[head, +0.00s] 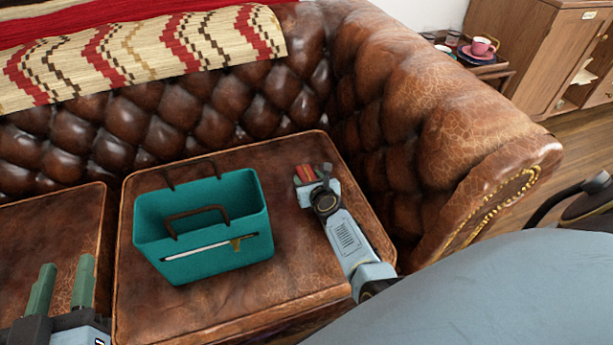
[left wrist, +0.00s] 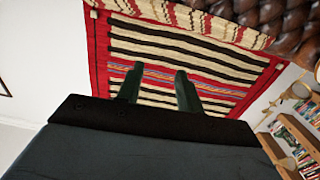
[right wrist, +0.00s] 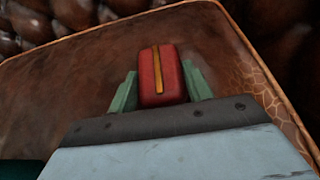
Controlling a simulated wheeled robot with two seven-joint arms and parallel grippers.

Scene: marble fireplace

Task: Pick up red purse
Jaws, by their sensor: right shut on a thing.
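The red purse (right wrist: 160,76) is a small red block-like thing with a gold strip along its top. In the right wrist view it sits between the two green fingers of my right gripper (right wrist: 160,88), which is shut on it. In the head view the red purse (head: 306,174) shows at the tip of my right gripper (head: 308,182), over the right side of the sofa seat cushion (head: 300,265). I cannot tell whether it touches the cushion. My left gripper (head: 61,287) is open and empty at the lower left; in the left wrist view its fingers (left wrist: 157,88) stand apart.
A teal handbag (head: 205,225) with brown handles stands on the same cushion, left of my right gripper. The tufted sofa back and the thick right armrest (head: 440,130) bound the seat. A patterned blanket (head: 140,55) lies over the back. A side table with cups (head: 480,48) stands beyond.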

